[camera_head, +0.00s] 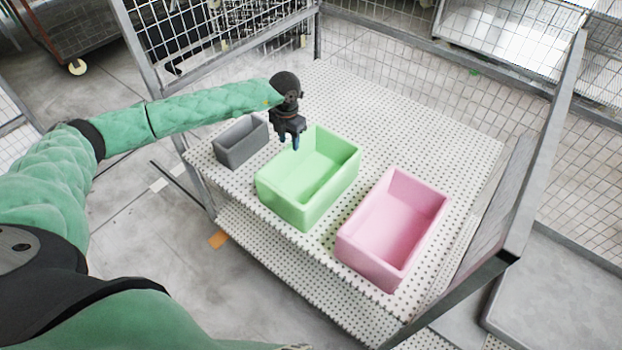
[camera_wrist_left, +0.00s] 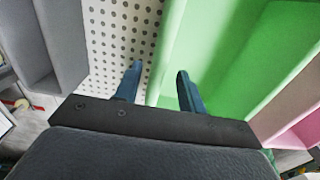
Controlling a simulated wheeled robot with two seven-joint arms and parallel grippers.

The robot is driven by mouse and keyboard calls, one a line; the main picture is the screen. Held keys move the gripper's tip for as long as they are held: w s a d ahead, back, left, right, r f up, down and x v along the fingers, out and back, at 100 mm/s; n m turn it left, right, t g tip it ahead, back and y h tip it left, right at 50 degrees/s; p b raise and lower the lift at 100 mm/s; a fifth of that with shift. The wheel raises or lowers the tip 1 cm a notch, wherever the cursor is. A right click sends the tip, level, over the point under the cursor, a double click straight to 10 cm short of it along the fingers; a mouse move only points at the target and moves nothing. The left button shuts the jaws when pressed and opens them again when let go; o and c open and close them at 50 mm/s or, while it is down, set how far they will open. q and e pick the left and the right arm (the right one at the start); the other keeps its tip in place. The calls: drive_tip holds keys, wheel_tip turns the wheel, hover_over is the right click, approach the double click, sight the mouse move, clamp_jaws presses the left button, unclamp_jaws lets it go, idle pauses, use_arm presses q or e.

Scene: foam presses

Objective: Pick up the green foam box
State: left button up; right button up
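The green foam box (camera_head: 308,186) is an open-topped box standing upright on a perforated white table, between a grey box and a pink box. My left gripper (camera_head: 289,143) is over its far left wall, pointing down. In the left wrist view the two blue fingers of the left gripper (camera_wrist_left: 158,88) are apart. The wall of the green box (camera_wrist_left: 178,55) runs up between them, with one finger on the outer side and the other over the inside. Whether the fingers touch the wall cannot be told. My right gripper is in neither view.
A smaller dark grey box (camera_head: 241,142) stands left of the green box, and a pink box (camera_head: 392,228) stands to its right. The perforated table (camera_head: 420,130) is bare at the back. Metal posts and mesh panels frame it.

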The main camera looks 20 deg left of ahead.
sight(289, 145)
use_arm(q)
drive_tip(key=shift+f, duration=0.35)
drive_tip(key=shift+a+f+b, duration=0.1)
drive_tip(key=shift+f+b, duration=0.3)
drive_tip(key=shift+f, duration=0.85)
drive_tip(key=f, duration=0.2)
drive_tip(key=s+f, duration=0.1)
drive_tip(key=f, duration=0.1)
drive_tip(key=shift+a, duration=0.1)
drive_tip(key=shift+w+f+b, duration=0.1)
drive_tip(key=shift+f+b, duration=0.25)
drive_tip(key=shift+f, duration=0.15)
clamp_jaws()
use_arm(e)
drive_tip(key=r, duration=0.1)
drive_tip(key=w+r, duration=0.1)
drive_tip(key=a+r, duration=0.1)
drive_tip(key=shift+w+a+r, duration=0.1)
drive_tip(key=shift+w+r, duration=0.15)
